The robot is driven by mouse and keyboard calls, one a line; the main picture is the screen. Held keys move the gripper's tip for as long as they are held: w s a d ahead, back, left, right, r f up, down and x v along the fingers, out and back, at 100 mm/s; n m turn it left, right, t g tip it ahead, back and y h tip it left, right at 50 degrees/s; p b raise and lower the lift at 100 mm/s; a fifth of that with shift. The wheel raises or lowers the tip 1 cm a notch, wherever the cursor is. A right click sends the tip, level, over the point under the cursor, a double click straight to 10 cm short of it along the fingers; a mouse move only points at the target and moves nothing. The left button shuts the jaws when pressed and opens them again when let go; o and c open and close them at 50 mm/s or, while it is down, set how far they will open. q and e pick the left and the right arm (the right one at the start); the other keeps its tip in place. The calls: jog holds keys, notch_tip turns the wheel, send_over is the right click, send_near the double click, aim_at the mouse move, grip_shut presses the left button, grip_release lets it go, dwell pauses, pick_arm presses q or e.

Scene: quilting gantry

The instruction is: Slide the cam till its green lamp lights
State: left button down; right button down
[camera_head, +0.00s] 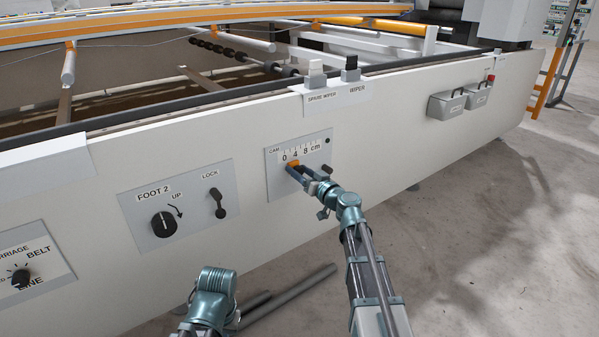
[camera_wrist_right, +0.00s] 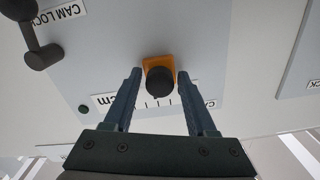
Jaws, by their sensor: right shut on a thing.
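The cam is an orange slider (camera_head: 293,165) with a black knob on the grey CAM plate (camera_head: 273,158), below a 0, 4, 8 cm scale. In the head view it sits near the 4, partly hidden by my right gripper (camera_head: 299,169). In the right wrist view the orange slider (camera_wrist_right: 152,65) and black knob (camera_wrist_right: 161,84) lie between the fingers of my right gripper (camera_wrist_right: 159,74), which is shut on the cam. The round lamp (camera_head: 327,140) at the plate's upper right looks dark; it also looks dark in the wrist view (camera_wrist_right: 84,109). My left gripper is not visible.
To the left are the FOOT 2 knob (camera_head: 164,224) and LOCK lever (camera_head: 217,200). WIPER switches (camera_head: 351,70) stand on the rim above. Grey boxes (camera_head: 446,104) hang at right.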

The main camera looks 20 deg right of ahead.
jog(key=shift+w+d, duration=0.25)
jog(key=shift+d, duration=0.4)
jog(key=c, duration=0.5)
grip_release()
jog(key=shift+a, duration=0.1)
jog(key=shift+s, duration=0.15)
jog(key=v, duration=1.3)
jog(key=shift+s, duration=0.3)
